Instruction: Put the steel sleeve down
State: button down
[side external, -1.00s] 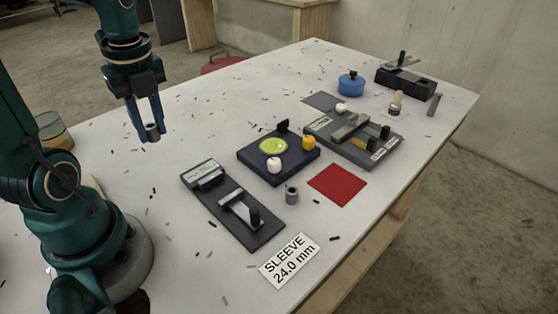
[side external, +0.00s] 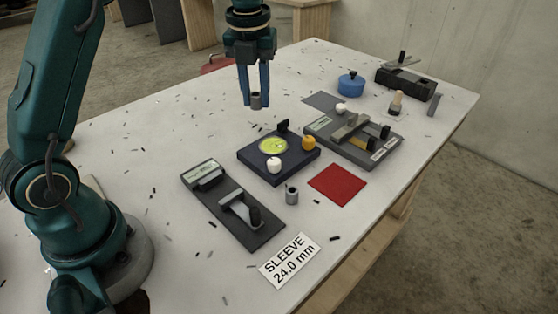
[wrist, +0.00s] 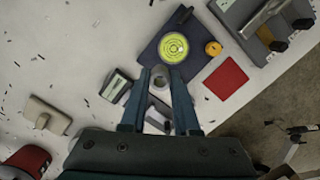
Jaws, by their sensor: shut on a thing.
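My gripper (side external: 254,98) hangs above the far left part of the table, its two blue fingers pointing down. It is shut on a small grey steel sleeve (side external: 257,102), held upright and clear of the tabletop. In the wrist view the sleeve (wrist: 161,81) shows as a round grey end between the fingertips. A second grey sleeve-like piece (side external: 291,194) stands on the table between the dark gauge with a slider and the red square. A white card (side external: 289,261) reading "SLEEVE 24.0 mm" lies at the front edge.
A navy plate (side external: 247,158) with a yellow-green round level and knobs stands mid-table. A dark gauge (side external: 220,212) is left of it; a grey fixture (side external: 372,158) is right. Small dark chips are scattered about.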

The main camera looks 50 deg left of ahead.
send_over(317, 182)
jog(key=shift+m, duration=0.4)
notch_tip(317, 182, down, 9)
jog(key=shift+s+d+r, duration=0.1)
jog(key=shift+s+r, duration=0.05)
jog(key=shift+f, duration=2)
jog(key=shift+f, duration=0.15)
jog(key=c, duration=0.6)
grip_release()
jog(key=shift+c, duration=0.2)
